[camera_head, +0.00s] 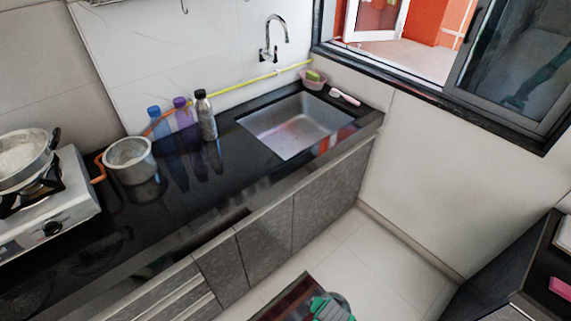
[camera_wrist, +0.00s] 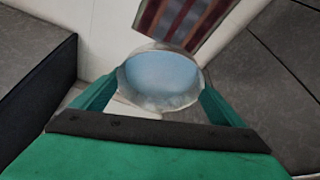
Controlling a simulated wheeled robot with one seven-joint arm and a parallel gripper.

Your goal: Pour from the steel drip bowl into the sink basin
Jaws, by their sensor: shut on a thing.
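The steel drip bowl (camera_wrist: 135,92) is between the two green fingers of my gripper (camera_wrist: 160,88) in the wrist view, one finger at each side of its rim. A smooth pale blue surface fills its opening and looks like liquid. In the head view my gripper (camera_head: 322,307) is at the bottom edge, over the floor in front of the counter. A grey rounded edge beside it appears to be the bowl, mostly hidden. The sink basin (camera_head: 290,125) is a square steel basin set into the black counter, up and left of my gripper. It looks empty.
A chrome tap (camera_head: 270,45) stands on the wall behind the sink. Several bottles, including a steel one (camera_head: 206,118), stand left of it. A metal pot (camera_head: 129,163) and a stove (camera_head: 50,205) are further left. The counter's front edge lies between my gripper and the basin.

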